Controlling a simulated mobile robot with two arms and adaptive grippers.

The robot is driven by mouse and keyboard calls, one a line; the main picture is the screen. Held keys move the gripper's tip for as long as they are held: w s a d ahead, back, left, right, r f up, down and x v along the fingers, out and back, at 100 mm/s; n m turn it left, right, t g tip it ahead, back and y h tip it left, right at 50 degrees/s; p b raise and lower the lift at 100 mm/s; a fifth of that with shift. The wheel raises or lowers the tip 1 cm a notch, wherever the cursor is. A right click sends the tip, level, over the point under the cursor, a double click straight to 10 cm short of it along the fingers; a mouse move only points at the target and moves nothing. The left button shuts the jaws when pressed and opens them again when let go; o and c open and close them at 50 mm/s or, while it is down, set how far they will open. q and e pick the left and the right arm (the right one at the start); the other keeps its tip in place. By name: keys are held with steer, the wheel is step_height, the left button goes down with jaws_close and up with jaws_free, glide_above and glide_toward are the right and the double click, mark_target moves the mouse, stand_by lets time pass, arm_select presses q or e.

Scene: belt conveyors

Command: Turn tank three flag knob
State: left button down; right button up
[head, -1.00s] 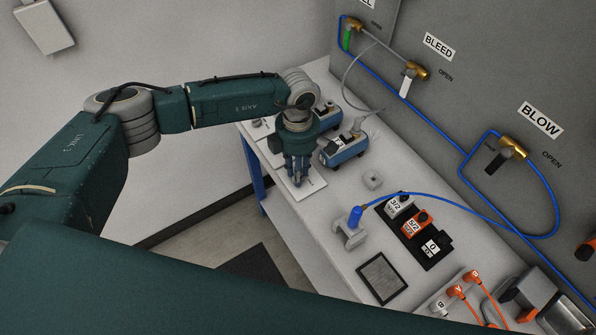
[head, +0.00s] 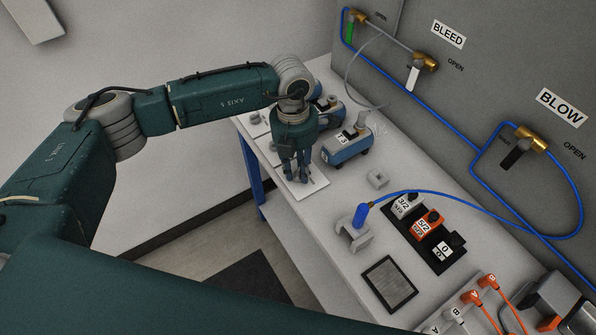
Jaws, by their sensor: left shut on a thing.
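The blue and grey tank marked T3 (head: 346,148) stands on the white bench. A white plate (head: 317,184) lies in front of it. My left gripper (head: 299,177) points down over this plate, its fingers shut on the tank three flag knob. The fingers hide the knob, so its flag and angle cannot be seen. The gripper is left of the tank and apart from its body. My right gripper is not in view.
Another tank (head: 328,104) and more plates with grey knobs (head: 256,118) lie behind my left gripper. A grey stand with a blue fitting (head: 357,233), a mesh pad (head: 389,284) and a black valve tray (head: 427,243) are nearer. Blue hose crosses the bench.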

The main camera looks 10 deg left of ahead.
mark_target(295, 172)
arm_select(q)
steer(key=shift+n, duration=0.4)
steer(key=c, duration=1.5)
jaws_free()
steer(key=shift+o, duration=0.2)
step_height(295, 172, up, 12)
steer(key=shift+w+a, duration=0.2)
steer(key=shift+a, duration=0.15)
